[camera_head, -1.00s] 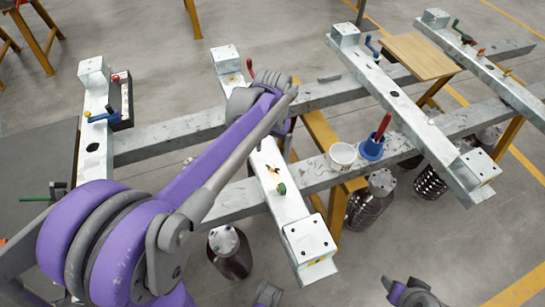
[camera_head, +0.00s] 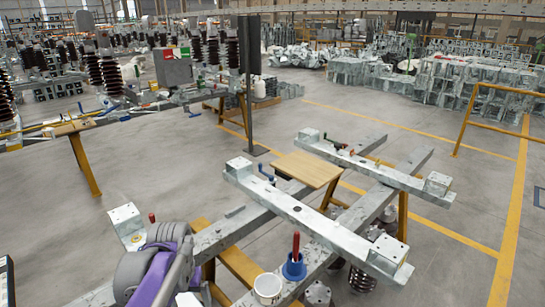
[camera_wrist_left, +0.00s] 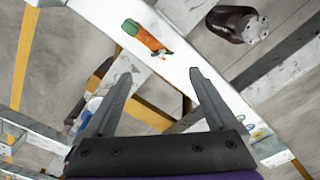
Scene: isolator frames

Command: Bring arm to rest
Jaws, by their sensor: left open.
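My left arm (camera_head: 165,262), purple and grey, shows at the bottom left of the head view, in front of the metal isolator frame (camera_head: 310,222). Its gripper cannot be made out there. In the left wrist view my left gripper (camera_wrist_left: 160,75) has its two dark fingers wide apart with nothing held between them. A pale frame beam (camera_wrist_left: 185,58) runs diagonally behind the fingers. An orange and green part (camera_wrist_left: 146,38) lies on that beam, beyond the fingertips. My right gripper is in neither view now.
On the frame stand a white cup (camera_head: 268,289) and a blue holder (camera_head: 293,267) with a red-handled tool. A dark insulator (camera_wrist_left: 236,23) is near the beam. Open floor (camera_head: 400,145) lies behind the frame.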

